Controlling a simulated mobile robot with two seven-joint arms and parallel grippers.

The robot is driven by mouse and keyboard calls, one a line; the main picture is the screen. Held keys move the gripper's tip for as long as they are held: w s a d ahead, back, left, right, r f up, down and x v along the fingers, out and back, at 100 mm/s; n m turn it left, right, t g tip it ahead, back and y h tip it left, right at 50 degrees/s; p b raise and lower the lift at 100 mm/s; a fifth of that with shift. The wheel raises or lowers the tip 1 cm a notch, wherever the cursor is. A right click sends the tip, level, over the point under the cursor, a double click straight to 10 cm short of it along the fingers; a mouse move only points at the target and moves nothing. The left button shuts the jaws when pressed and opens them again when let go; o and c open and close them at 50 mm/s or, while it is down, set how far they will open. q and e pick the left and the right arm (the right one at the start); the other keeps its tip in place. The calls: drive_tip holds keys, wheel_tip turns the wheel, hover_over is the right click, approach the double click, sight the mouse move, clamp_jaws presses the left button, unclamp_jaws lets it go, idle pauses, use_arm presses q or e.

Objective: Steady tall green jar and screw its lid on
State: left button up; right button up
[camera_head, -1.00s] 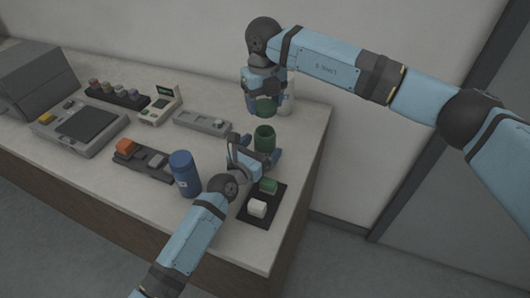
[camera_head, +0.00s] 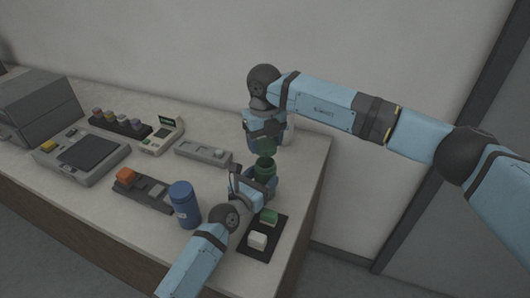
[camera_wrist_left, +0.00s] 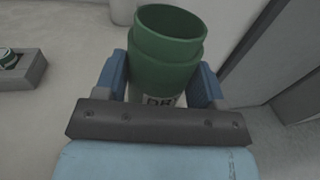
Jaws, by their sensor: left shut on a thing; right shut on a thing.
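The tall green jar (camera_head: 265,168) stands upright near the right end of the bench. In the left wrist view, the jar (camera_wrist_left: 165,75) shows an open round mouth, a stepped neck and a partly hidden pale label. My left gripper (camera_head: 263,183) is shut around the jar's body; its blue fingers (camera_wrist_left: 160,85) press on both sides. My right gripper (camera_head: 265,142) points down above the jar, shut on the green lid (camera_head: 265,147). The lid is just above the mouth, with a small gap seeming to remain. The lid is outside the left wrist view.
A blue bottle (camera_head: 184,206) stands left of my left gripper. A black tray (camera_head: 254,252) with a green and a white block is in front. A pale bottle (camera_head: 288,132) stands behind my right gripper. A grey device (camera_head: 203,154) lies left of the jar.

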drive_tip(key=shift+f, duration=1.3)
drive_tip(key=shift+f, duration=0.1)
drive_tip(key=shift+f, duration=0.8)
drive_tip(key=shift+f, duration=0.55)
